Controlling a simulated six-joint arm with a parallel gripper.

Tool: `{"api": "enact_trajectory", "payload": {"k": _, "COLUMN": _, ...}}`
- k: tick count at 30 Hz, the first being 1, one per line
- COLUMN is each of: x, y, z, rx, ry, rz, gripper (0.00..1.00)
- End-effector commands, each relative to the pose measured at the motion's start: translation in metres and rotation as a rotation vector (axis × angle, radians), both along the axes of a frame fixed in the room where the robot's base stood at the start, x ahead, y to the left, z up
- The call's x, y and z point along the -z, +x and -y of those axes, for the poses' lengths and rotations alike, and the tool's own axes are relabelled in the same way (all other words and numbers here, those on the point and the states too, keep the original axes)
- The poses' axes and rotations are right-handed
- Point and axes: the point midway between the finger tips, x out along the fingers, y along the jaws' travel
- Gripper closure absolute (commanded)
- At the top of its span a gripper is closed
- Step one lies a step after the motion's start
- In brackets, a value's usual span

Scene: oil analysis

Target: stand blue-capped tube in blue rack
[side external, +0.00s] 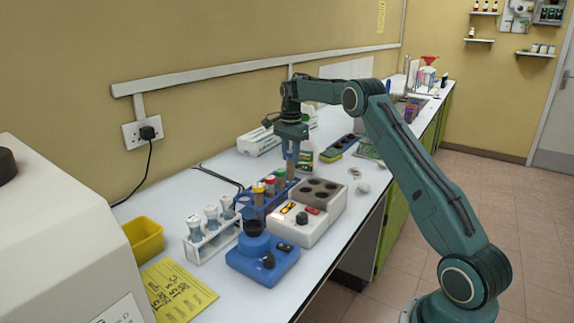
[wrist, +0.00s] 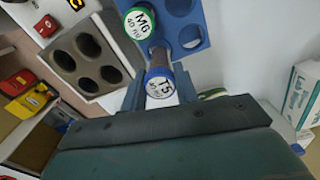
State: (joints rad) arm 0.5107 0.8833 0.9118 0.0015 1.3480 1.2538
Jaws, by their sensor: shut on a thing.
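My gripper (side external: 291,153) is shut on the blue-capped tube, just above the far end of the blue rack (side external: 248,209). In the wrist view the blue cap (wrist: 160,87) reads T5, and the tube's body runs away from the camera toward the blue rack (wrist: 209,12). I cannot tell whether its lower end is inside a hole. A green-capped tube (wrist: 138,22) marked M6 stands in the rack beside it, and empty holes show to its right. In the side view, tubes with yellow and red caps (side external: 258,188) stand in the rack.
A grey block with round holes (side external: 322,190) sits on a white device (side external: 302,231) close to the rack. A blue device (side external: 262,262) stands in front. A white rack of tubes (side external: 212,243) and a yellow bin (side external: 145,238) are left. A white box (side external: 258,140) lies behind.

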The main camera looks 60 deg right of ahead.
Motion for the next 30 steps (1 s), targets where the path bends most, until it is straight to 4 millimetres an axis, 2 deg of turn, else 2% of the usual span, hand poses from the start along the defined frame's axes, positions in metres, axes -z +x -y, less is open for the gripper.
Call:
{"api": "enact_trajectory", "payload": {"k": 15, "x": 0.031, "y": 0.000, "z": 0.000, "rx": 0.000, "ry": 0.000, "rz": -0.001, "gripper": 0.96}}
{"api": "enact_trajectory", "payload": {"k": 28, "x": 0.034, "y": 0.000, "z": 0.000, "rx": 0.000, "ry": 0.000, "rz": 0.000, "gripper": 0.96}}
{"api": "enact_trajectory", "payload": {"k": 29, "x": 0.034, "y": 0.000, "z": 0.000, "rx": 0.000, "ry": 0.000, "rz": 0.000, "gripper": 0.68}}
{"api": "enact_trajectory", "payload": {"k": 30, "x": 0.034, "y": 0.000, "z": 0.000, "rx": 0.000, "ry": 0.000, "rz": 0.000, "gripper": 0.61}}
